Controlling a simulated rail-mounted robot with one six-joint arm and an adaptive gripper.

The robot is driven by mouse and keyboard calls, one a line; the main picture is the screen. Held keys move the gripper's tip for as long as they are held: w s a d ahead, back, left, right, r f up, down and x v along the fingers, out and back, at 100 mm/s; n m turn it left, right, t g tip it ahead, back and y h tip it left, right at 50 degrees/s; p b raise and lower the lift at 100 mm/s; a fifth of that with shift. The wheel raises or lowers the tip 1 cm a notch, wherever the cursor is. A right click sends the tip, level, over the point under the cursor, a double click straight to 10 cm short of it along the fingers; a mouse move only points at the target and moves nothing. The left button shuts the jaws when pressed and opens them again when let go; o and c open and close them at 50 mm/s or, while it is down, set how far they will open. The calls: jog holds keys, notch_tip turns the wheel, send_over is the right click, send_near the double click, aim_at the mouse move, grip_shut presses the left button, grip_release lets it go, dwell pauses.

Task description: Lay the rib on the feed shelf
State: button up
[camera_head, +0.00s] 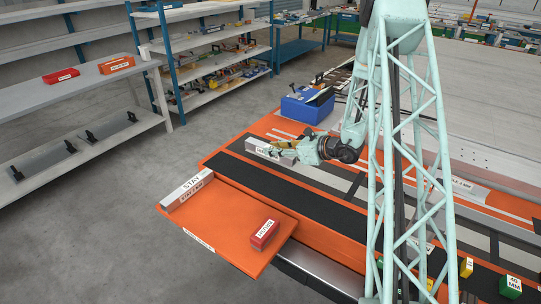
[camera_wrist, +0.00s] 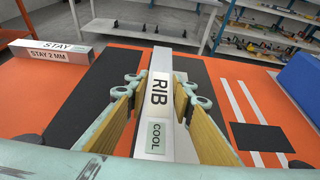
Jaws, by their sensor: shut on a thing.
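The rib is a long pale bar labelled "RIB" with a green "COOL" tag, seen in the wrist view (camera_wrist: 178,65) and in the head view (camera_head: 258,146). My gripper (camera_wrist: 160,88) has its tan-padded fingers on both sides of the rib, shut on it. In the head view my gripper (camera_head: 283,152) is over the orange and black jig bed; I cannot tell whether the rib touches the bed. An orange shelf (camera_head: 215,225) juts out at front left, probably the feed shelf; its edge label is too small to read.
A white "STAY 2 MM" block (camera_head: 187,190) stands along the orange shelf's left edge. A red labelled block (camera_head: 264,234) lies near its right side. The shelf's middle is clear. A blue box (camera_head: 307,106) stands behind my gripper. Grey racks (camera_head: 85,82) stand at left.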

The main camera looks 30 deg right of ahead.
jog(key=shift+w, duration=0.3)
jog(key=shift+w, duration=0.1)
jog(key=shift+w+a, duration=0.1)
jog(key=shift+w, duration=0.4)
jog(key=shift+w+f+b, duration=0.1)
jog(key=shift+f+b, duration=0.5)
jog(key=shift+f, duration=1.2)
jog(key=shift+f, duration=0.15)
jog(key=o, duration=1)
jog(key=shift+r, duration=0.2)
jog(key=shift+p+v, duration=0.9)
jog(key=shift+v, duration=5.15)
